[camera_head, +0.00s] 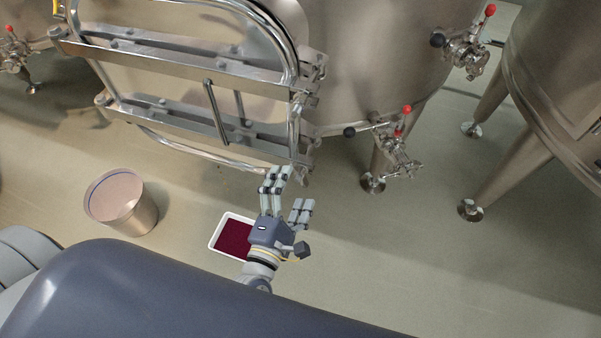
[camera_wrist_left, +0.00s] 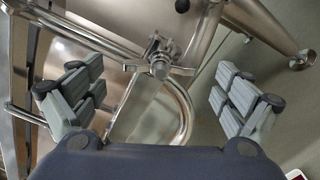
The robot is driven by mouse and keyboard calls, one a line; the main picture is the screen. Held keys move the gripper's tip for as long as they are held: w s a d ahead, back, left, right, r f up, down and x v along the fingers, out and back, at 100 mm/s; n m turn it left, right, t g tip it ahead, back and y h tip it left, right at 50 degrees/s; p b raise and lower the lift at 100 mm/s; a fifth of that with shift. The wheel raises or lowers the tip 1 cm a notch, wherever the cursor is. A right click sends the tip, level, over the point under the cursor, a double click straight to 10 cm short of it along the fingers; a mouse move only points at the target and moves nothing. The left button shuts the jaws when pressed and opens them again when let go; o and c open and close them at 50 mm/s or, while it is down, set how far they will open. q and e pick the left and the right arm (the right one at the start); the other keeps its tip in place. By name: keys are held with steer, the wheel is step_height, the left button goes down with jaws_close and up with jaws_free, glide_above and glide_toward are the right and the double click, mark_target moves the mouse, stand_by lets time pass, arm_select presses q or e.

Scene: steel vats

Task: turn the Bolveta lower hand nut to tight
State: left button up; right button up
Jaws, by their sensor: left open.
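The steel vat door (camera_head: 195,75) has two crossbars and a curved tube frame. In the left wrist view a winged metal hand nut (camera_wrist_left: 160,68) sits on a threaded stud at the end of a bar; it looks like the lower one. My left gripper (camera_head: 291,188) is open, just below the lower right corner of the door in the head view. In the wrist view its fingers stand on both sides of the nut, wide apart, with no contact visible. In the head view I cannot clearly make out this nut near the fingers. My right gripper is not in view.
A steel bucket (camera_head: 133,207) and a white tray with dark red contents (camera_head: 232,236) are on the floor below. Valves with red knobs (camera_head: 400,150) stick out from the vat to the right. Another vat (camera_head: 555,90) stands at the far right. Floor at lower right is clear.

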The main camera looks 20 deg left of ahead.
mark_target(298, 178)
arm_select(q)
steer(key=shift+w+d, duration=0.1)
steer(key=shift+w, duration=1.95)
steer(key=shift+c, duration=0.3)
steer(key=c, duration=1)
